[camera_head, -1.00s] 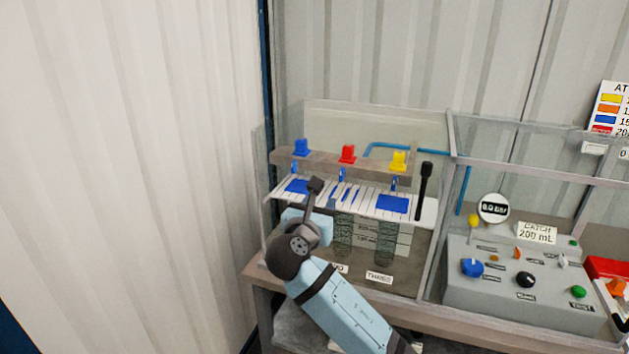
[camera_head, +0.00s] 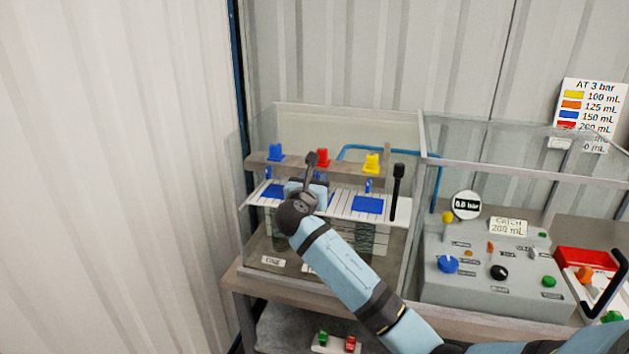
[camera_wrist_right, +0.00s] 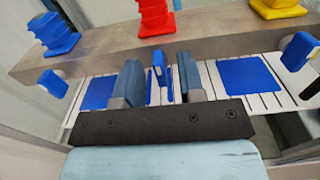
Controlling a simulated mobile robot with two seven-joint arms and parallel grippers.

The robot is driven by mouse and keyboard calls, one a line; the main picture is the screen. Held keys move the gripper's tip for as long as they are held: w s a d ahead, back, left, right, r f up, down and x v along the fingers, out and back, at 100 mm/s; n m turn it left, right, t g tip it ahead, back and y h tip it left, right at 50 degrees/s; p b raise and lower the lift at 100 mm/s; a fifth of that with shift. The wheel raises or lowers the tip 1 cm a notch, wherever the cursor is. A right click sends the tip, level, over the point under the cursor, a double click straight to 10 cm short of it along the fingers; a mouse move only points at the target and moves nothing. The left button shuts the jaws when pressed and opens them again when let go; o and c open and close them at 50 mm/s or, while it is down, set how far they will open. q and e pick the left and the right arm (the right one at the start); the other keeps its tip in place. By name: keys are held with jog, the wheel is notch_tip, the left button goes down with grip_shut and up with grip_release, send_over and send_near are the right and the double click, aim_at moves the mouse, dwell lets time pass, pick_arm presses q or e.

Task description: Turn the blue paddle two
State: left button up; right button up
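The middle blue paddle (camera_wrist_right: 158,66) hangs below the grey bar, under the red cap (camera_wrist_right: 155,15). In the right wrist view it stands between the two fingers of my right gripper (camera_wrist_right: 160,82), with a gap on each side. The right gripper is open. In the head view my right gripper (camera_head: 316,184) is at the bar, and its wrist hides most of the middle paddle. The left blue paddle (camera_wrist_right: 52,82) and the right blue paddle (camera_wrist_right: 299,50) are to either side; the right one also shows in the head view (camera_head: 368,186). My left gripper is not in view.
Clear panels and a metal frame enclose the pump bench. A black upright lever (camera_head: 397,190) stands right of the paddles. A grey control box (camera_head: 490,285) with knobs is further right, beside a red box (camera_head: 590,259). A blue cap (camera_head: 276,152) and a yellow cap (camera_head: 371,163) top the bar.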

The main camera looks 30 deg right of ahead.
grip_shut()
jog(key=shift+m, duration=0.3)
jog(key=m+b, duration=0.1)
jog(key=m, duration=0.4)
jog(key=m+b, duration=0.2)
jog(key=m, duration=0.4)
jog(key=m+b, duration=0.1)
jog(key=m, duration=0.5)
jog(key=shift+s+d+f, duration=0.1)
jog(key=shift+f, duration=0.15)
jog(key=shift+m+b, duration=0.3)
dwell(0.3)
